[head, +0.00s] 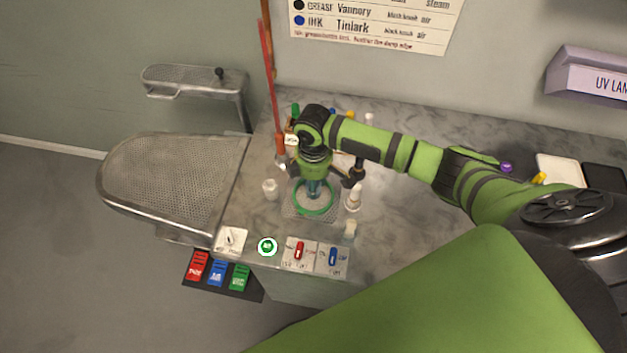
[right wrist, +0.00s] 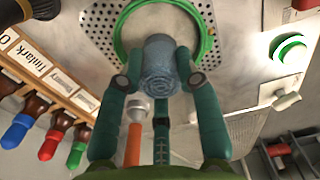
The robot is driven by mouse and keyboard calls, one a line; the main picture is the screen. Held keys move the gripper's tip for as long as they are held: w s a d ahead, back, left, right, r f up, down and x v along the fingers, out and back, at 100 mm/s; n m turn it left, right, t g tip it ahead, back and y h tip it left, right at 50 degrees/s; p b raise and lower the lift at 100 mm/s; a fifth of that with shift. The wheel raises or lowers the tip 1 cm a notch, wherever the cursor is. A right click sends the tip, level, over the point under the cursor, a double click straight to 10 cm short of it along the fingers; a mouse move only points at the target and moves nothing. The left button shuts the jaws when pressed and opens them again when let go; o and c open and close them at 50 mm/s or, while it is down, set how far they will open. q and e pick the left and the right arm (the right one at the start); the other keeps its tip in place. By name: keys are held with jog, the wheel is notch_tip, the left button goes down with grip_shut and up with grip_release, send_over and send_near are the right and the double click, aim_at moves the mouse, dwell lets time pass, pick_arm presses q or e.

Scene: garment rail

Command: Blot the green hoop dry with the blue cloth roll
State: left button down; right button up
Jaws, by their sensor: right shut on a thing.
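The green hoop (head: 316,214) lies on a perforated metal plate (head: 291,209) on the counter. It also shows at the top of the right wrist view (right wrist: 209,38). My right gripper (head: 314,183) is over the plate, pointing down, shut on the blue cloth roll (right wrist: 160,66). In the head view the roll (head: 313,190) appears inside the hoop's outline. I cannot tell whether the roll touches the hoop or the plate. My left gripper is not in view.
A white bottle (head: 353,198) and a small white jar (head: 270,188) stand either side of the plate. A rack of dropper bottles (right wrist: 40,90) is close by. An ironing board (head: 170,185) is at left.

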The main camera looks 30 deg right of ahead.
jog(key=shift+r, duration=2.5)
